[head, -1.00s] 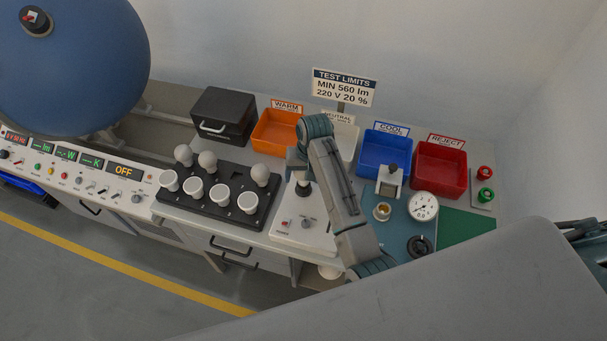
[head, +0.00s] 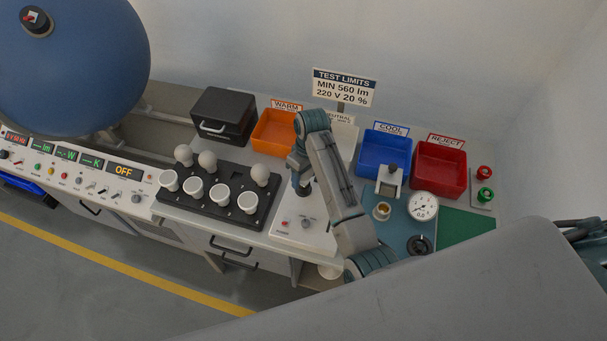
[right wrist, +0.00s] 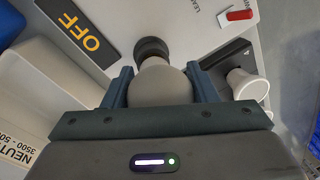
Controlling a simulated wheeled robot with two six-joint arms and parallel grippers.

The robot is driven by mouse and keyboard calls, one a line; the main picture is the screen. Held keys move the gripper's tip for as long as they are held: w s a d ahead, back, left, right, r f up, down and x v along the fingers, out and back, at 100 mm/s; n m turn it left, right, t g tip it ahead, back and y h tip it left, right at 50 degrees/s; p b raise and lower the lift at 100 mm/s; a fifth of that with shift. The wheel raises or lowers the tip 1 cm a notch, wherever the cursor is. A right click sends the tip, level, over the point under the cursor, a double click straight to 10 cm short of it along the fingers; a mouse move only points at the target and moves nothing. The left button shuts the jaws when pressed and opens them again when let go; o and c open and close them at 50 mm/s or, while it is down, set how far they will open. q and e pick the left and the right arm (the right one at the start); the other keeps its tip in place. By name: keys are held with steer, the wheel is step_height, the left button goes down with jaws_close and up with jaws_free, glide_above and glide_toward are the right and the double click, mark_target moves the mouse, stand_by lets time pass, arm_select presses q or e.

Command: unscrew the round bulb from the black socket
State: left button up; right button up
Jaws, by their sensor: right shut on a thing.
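The round bulb (right wrist: 160,84) is a pale frosted globe between the two fingers of my right gripper (right wrist: 160,90), which is shut on it in the right wrist view. The black socket (right wrist: 152,47) lies straight beyond the bulb's neck; I cannot tell how far the bulb's base sits in it. In the head view my right gripper (head: 303,178) is over the white test unit (head: 297,228), and the arm hides the bulb. My left gripper is not in view.
A black rack (head: 178,200) with several bulbs stands left of the test unit. Orange (head: 272,137), blue (head: 383,155) and red (head: 440,170) bins stand behind. A teal plate (head: 395,222) with a gauge lies right. A limits sign (head: 344,88) stands at the back.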

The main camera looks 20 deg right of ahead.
steer(key=n, duration=0.4)
steer(key=shift+w+d+r, duration=0.1)
steer(key=n, duration=0.3)
steer(key=shift+d+n+h, duration=0.1)
steer(key=shift+n+h, duration=0.3)
steer(key=n, duration=0.3)
steer(key=n+h, duration=0.1)
steer(key=n, duration=0.3)
steer(key=shift+w+d+g, duration=0.1)
steer(key=shift+w+g, duration=0.05)
steer(key=shift+g, duration=0.25)
steer(key=o, duration=0.9)
steer(key=shift+c, duration=0.2)
